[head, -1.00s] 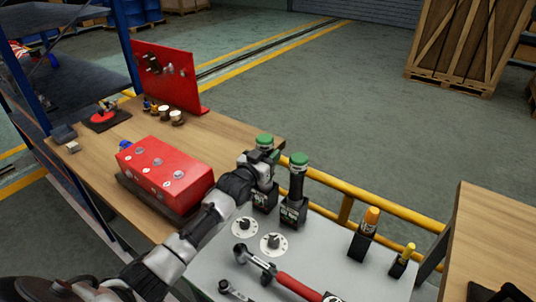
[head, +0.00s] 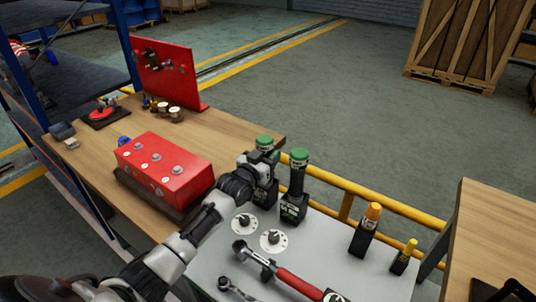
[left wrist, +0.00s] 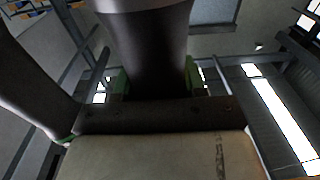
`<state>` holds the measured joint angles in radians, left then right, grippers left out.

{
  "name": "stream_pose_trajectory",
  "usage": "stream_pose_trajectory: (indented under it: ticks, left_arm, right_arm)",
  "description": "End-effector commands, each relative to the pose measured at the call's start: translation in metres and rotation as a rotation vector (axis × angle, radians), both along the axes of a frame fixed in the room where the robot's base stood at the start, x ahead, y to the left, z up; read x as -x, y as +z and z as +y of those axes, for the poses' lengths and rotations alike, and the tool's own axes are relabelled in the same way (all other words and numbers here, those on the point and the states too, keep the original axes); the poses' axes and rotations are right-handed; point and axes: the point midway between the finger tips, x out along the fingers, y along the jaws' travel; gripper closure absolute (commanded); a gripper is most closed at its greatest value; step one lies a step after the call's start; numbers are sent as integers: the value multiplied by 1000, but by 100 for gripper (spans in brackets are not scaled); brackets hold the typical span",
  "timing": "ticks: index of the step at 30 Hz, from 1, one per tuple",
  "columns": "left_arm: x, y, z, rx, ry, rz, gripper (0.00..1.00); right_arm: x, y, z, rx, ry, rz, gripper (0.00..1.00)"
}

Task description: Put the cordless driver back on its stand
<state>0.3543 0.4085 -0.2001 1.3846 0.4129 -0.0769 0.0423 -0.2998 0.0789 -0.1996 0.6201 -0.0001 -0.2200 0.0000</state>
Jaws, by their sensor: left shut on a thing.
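My left gripper (head: 262,163) is shut on the dark upright body of a green-topped cordless driver (head: 264,142). Its dark lower block (head: 266,195) shows below the gripper, at the back edge of the grey top. I cannot tell whether the driver is fully seated in its stand. In the left wrist view the dark round body (left wrist: 148,45) stands between the fingers. A second green-topped tool (head: 299,158) stands upright in a black stand (head: 293,208) close to the right of the gripper. My right gripper is not in view.
A red-handled wrench (head: 285,277), a ratchet (head: 235,290) and two white dials (head: 274,240) are on the grey top (head: 330,262). Two yellow-topped tools (head: 366,230) stand further right. A red box (head: 165,168) is left, and a yellow rail (head: 350,195) runs behind.

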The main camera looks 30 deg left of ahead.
Motion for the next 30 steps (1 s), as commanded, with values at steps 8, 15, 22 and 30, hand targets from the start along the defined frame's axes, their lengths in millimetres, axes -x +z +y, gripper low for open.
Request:
stream_pose_trajectory:
  ticks: [8, 15, 22, 30]
  left_arm:
    - [0, 1, 0, 1, 0, -5, 29]
    - [0, -2, 0, 0, 0, 1, 29]
    - [21, -4, 2, 1, -1, 3, 29]
    - [76, -6, 8, 0, -1, 2, 29]
  right_arm:
    - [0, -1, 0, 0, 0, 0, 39]
    - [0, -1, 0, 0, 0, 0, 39]
    - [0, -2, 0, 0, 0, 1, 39]
    - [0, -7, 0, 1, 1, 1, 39]
